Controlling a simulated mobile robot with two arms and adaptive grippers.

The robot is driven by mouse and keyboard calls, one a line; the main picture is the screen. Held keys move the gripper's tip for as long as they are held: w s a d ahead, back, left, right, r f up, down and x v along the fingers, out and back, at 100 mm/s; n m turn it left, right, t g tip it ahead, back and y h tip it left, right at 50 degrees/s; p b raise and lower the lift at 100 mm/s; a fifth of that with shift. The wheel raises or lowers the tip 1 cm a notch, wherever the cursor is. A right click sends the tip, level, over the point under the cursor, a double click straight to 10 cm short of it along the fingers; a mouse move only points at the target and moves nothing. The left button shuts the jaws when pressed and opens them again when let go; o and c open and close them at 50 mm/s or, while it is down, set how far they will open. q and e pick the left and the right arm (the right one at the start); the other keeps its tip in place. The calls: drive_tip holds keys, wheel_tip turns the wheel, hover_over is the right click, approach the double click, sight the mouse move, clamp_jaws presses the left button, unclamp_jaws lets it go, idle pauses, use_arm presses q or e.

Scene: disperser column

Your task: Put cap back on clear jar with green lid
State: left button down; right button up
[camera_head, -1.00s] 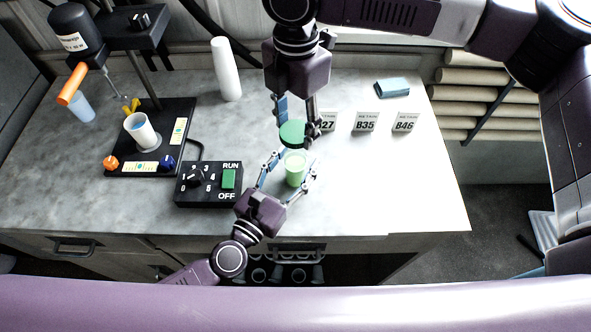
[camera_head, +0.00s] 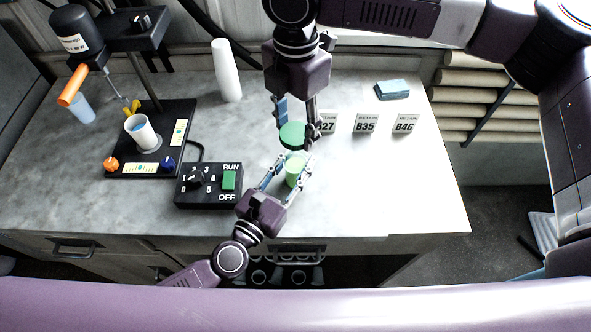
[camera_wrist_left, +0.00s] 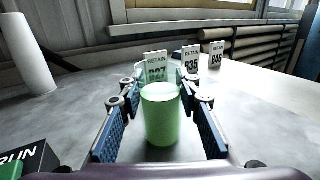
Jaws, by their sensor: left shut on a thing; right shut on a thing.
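The clear jar (camera_head: 295,172) with green contents stands upright on the bench; it also shows in the left wrist view (camera_wrist_left: 161,118). My left gripper (camera_head: 290,168) comes from the front and is shut on the jar, one finger on each side. In the left wrist view its blue finger pads (camera_wrist_left: 162,108) flank the jar. My right gripper (camera_head: 296,124) reaches down from the back and is shut on the green lid (camera_head: 292,134). The lid is just behind the jar in the head view, and its height above the bench is hard to tell. The right gripper does not show in the left wrist view.
Retain cards (camera_head: 366,123) stand behind and right of the jar. A black control box (camera_head: 207,186) sits left of my left gripper. The disperser stand (camera_head: 172,135) with a cup (camera_head: 142,133), a white roll (camera_head: 227,70) and a blue block (camera_head: 392,89) are further off. The bench's right front is clear.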

hover_over(295, 152)
drive_tip(key=s, duration=0.2)
drive_tip(key=shift+f, duration=2.5)
drive_tip(key=shift+f, duration=0.15)
drive_tip(key=shift+f, duration=0.75)
drive_tip(key=shift+f, duration=0.55)
